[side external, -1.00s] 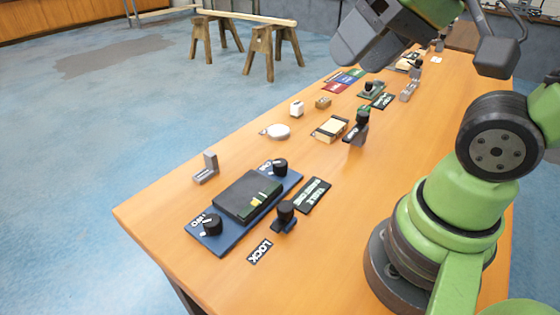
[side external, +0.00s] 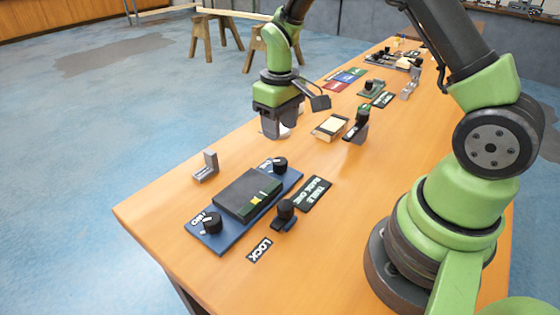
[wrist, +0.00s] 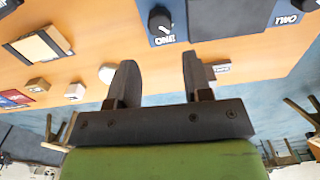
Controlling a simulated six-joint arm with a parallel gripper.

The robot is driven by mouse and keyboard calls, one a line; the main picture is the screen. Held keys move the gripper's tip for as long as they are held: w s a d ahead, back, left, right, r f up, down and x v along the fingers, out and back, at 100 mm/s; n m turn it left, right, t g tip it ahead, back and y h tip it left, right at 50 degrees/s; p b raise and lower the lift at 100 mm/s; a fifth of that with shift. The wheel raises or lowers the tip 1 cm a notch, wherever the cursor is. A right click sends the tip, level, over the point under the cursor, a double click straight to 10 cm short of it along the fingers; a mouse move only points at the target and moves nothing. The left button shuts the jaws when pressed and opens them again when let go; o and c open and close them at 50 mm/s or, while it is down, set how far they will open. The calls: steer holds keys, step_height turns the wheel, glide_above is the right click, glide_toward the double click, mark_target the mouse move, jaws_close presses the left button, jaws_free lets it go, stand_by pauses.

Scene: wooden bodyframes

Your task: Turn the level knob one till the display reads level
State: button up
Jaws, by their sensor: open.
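A blue panel (side external: 240,235) lies near the left end of the table. Its level knob one (side external: 280,164), black and round, is at the far end by a partly hidden label. Knob two (side external: 211,222) is at the near end. The dark display box (side external: 240,192) between them shows green and yellow marks too small to read. My gripper (side external: 281,130) is open and empty, pointing down above the table beyond knob one and apart from it. In the wrist view, knob one (wrist: 160,20) lies ahead of the spread fingers (wrist: 160,66).
A black clamp-like knob (side external: 286,210) stands beside the panel, near a LOCK label (side external: 260,250) and a TABLE label (side external: 313,193). A grey angle bracket (side external: 206,168) is left of my gripper.

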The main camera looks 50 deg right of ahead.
mark_target(280, 160)
step_height(280, 160, down, 10)
stand_by(0.5)
steer(key=shift+c, duration=0.3)
